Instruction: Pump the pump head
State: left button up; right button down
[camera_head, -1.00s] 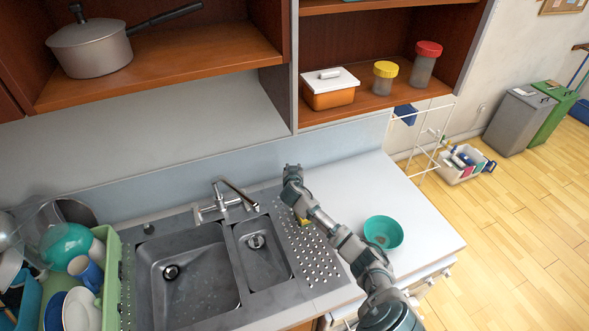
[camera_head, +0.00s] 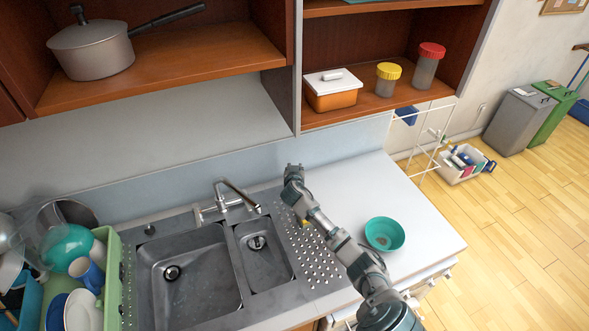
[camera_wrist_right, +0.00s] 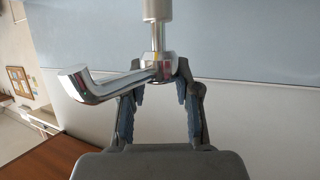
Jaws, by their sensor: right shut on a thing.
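The pump head (camera_wrist_right: 95,84) is shiny chrome with a spout that points left in the right wrist view. Its metal stem (camera_wrist_right: 157,37) runs up to a pale part at the top edge of that view. My right gripper (camera_wrist_right: 160,72) is shut on the base of the pump head, with one finger on each side. In the head view my right gripper (camera_head: 293,172) is at the back of the counter, right of the faucet. The pump is hidden or too small to make out there. My left gripper is not in view.
A double sink (camera_head: 190,276) with a chrome faucet (camera_head: 236,195) lies left of my arm. A green dish rack (camera_head: 112,280) stands at the far left. A teal bowl (camera_head: 384,234) sits on the white counter (camera_head: 425,225) to the right. Shelves overhang the back.

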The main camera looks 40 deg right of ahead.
jog(key=c, duration=0.8)
grip_release()
jog(key=shift+s, duration=0.1)
jog(key=shift+a+r, duration=0.1)
jog(key=shift+a, duration=0.05)
jog(key=shift+p+v, duration=0.55)
jog(key=shift+v, duration=0.2)
jog(key=shift+s, duration=0.1)
jog(key=shift+v, duration=3.05)
